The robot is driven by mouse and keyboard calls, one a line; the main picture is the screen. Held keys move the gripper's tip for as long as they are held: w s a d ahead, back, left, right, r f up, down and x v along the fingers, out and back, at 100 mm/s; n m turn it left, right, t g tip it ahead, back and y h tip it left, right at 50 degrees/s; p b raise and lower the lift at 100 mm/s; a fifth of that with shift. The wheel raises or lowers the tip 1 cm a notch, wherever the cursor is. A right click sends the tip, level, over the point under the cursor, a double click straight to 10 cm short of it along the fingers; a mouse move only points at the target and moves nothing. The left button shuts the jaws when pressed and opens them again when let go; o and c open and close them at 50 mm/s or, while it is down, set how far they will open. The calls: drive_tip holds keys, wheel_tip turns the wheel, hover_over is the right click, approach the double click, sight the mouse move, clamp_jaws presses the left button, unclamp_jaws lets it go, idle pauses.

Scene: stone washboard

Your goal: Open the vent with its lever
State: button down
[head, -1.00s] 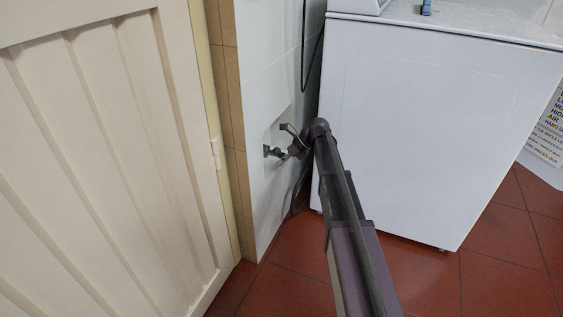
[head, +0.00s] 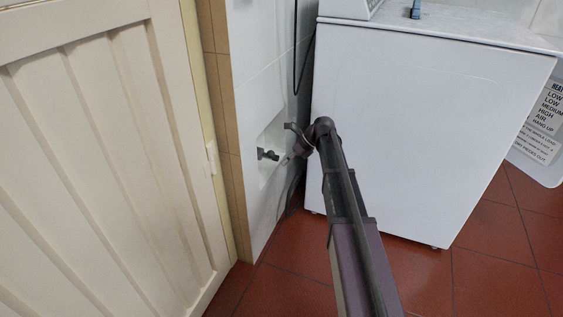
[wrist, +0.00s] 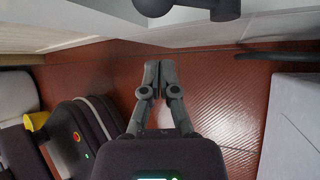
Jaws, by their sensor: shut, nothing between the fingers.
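The vent's lever appears as a small dark fitting (head: 267,154) in a recess in the white tiled wall, left of the white machine. In the wrist view a dark rounded part (wrist: 180,8), probably the same fitting, shows at the top edge, cut off by the frame. My gripper (head: 287,160) is just right of the fitting in the head view; I cannot tell there whether they touch. In the wrist view my gripper (wrist: 159,68) has its fingers together, with nothing between them, below the dark part and apart from it in the picture. The vent opening itself cannot be made out.
A white machine (head: 420,130) stands close to the right of my arm. A cream panelled door (head: 100,160) fills the left. A dark cable (head: 298,60) hangs between wall and machine. Red tiled floor (head: 490,260) is clear in front.

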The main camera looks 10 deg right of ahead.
drive_tip(key=shift+p+v, duration=1.45)
drive_tip(key=shift+v, duration=0.85)
drive_tip(key=shift+s+a, duration=0.15)
drive_tip(key=shift+s, duration=0.05)
drive_tip(key=shift+c, duration=2)
unclamp_jaws()
drive_tip(key=shift+r+n, duration=0.2)
drive_tip(key=shift+n, duration=0.1)
drive_tip(key=shift+o, duration=0.5)
drive_tip(key=shift+r+p, duration=0.15)
drive_tip(key=shift+p, duration=0.15)
wheel_tip(320, 180, up, 8)
drive_tip(key=w+n+t+h+p, duration=0.1)
drive_tip(key=n+p, duration=0.8)
drive_tip(key=n, duration=1.2)
drive_tip(key=shift+w+n+t+h, duration=0.2)
drive_tip(key=shift+n+t+h, duration=0.1)
drive_tip(key=shift+n+t, duration=0.15)
drive_tip(key=shift+a+f, duration=0.15)
drive_tip(key=shift+f, duration=0.05)
